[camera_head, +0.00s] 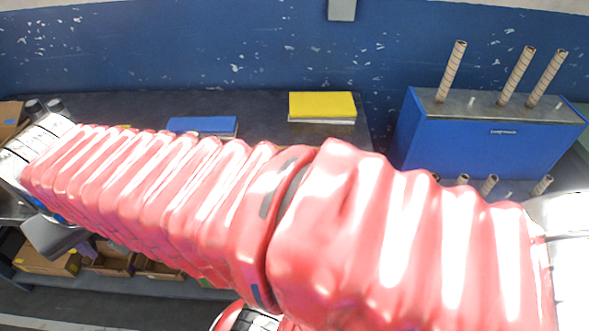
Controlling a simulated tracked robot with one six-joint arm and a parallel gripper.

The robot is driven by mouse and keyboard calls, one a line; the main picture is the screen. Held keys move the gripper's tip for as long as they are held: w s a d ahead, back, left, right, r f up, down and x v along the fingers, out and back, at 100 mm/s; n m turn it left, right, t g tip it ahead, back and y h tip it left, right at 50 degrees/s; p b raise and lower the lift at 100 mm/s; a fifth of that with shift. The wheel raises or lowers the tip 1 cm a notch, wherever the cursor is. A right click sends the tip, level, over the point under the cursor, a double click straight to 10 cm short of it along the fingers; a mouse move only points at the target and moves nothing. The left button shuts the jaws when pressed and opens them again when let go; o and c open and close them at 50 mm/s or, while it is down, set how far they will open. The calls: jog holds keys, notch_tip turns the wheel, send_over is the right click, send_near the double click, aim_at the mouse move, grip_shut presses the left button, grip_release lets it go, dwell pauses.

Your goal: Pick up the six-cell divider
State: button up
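I cannot make out the six-cell divider in this view; my red-sleeved arm covers much of the table and may hide it. The arm stretches across the picture from the lower right to the left edge. A dark grey part at its far left end, low beside the table's front edge, seems to be my gripper (62,240). Its fingers are not clear, and I cannot tell whether it is open or shut or holds anything.
A dark table (265,105) stands against a blue wall. On it lie a yellow-topped block (322,105) and a blue-topped one (203,125). A blue cabinet (480,140) with upright cardboard tubes stands right. Open cardboard boxes (108,262) sit below the table at left.

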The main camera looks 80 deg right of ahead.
jog(key=d+f+m+g+h, duration=0.25)
jog(key=d+m+g, duration=0.25)
jog(key=d+m, duration=1.65)
jog(key=s+d+f+m+g+y, duration=0.1)
jog(key=s+d+f+m, duration=0.1)
jog(key=s+d, duration=0.3)
jog(key=s+d+f+m+g, duration=0.1)
jog(key=s+d+f+m, duration=0.2)
jog(key=d, duration=0.9)
jog(key=s+d+f+m+g+y, duration=0.1)
jog(key=s+d+f+m, duration=0.1)
jog(key=s+d+f, duration=0.2)
jog(key=s+d, duration=0.3)
jog(key=d, duration=0.1)
jog(key=shift+s+d+g+y, duration=0.25)
jog(key=shift+s+g+y, duration=0.05)
jog(key=shift+g+y, duration=0.1)
jog(key=shift+f, duration=0.15)
jog(key=x, duration=0.7)
jog(key=shift+s+f, duration=0.15)
jog(key=shift+f, duration=0.2)
jog(key=shift+s+d+f, duration=0.1)
jog(key=shift+s+f, duration=0.05)
jog(key=shift+f, duration=0.15)
